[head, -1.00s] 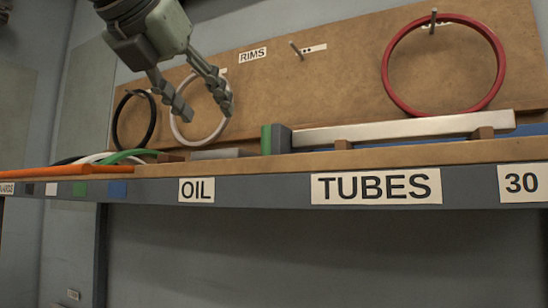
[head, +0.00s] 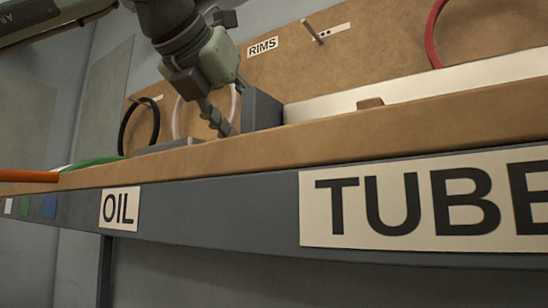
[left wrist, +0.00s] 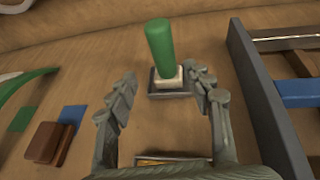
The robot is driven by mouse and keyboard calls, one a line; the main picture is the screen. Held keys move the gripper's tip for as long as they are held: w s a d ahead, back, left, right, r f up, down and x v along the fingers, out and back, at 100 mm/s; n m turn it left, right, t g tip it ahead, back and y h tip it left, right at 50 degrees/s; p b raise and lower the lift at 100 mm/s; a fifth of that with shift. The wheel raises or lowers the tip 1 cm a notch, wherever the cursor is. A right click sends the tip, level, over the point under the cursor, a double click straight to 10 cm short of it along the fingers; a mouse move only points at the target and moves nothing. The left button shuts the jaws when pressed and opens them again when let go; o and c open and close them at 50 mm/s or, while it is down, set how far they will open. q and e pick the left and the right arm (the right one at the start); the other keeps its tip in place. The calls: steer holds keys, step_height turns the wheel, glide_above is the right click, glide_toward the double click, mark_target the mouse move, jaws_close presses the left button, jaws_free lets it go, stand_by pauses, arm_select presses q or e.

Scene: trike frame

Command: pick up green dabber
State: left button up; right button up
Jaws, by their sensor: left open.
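The green dabber (left wrist: 159,45) stands in the left wrist view, a green cylinder on a cream block in a small dark holder (left wrist: 170,92). My left gripper (left wrist: 163,84) is open and empty, its two fingers spread to either side below the dabber in that view. No contact with the dabber shows. In the head view my left gripper (head: 222,108) hangs low over the shelf beside a grey divider, and the dabber cannot be made out. My right gripper is not in view.
The grey divider (left wrist: 268,100) stands close to the right finger, with a rack and a blue bar (left wrist: 298,93) beyond. A brown block (left wrist: 44,142) lies to the left.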

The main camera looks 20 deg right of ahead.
arm_select(q)
steer(key=shift+x, duration=0.95)
steer(key=p+x, duration=0.1)
steer(key=x, duration=0.4)
steer(key=shift+s+d+r+p, duration=0.2)
steer(key=shift+d+p, duration=0.05)
steer(key=shift+p, duration=0.15)
jaws_close()
arm_select(e)
step_height(320, 180, down, 4)
steer(key=shift+s+a+f, duration=0.15)
arm_select(q)
steer(key=shift+r, duration=0.6)
step_height(320, 180, up, 3)
steer(key=shift+r, duration=0.1)
steer(key=w+a+r, duration=0.1)
steer(key=a+r, duration=0.5)
steer(key=a, duration=0.5)
steer(key=shift+a+r, duration=0.3)
steer(key=shift+r, duration=0.1)
arm_select(e)
steer(key=shift+s+f, duration=0.15)
steer(key=shift+f, duration=0.1)
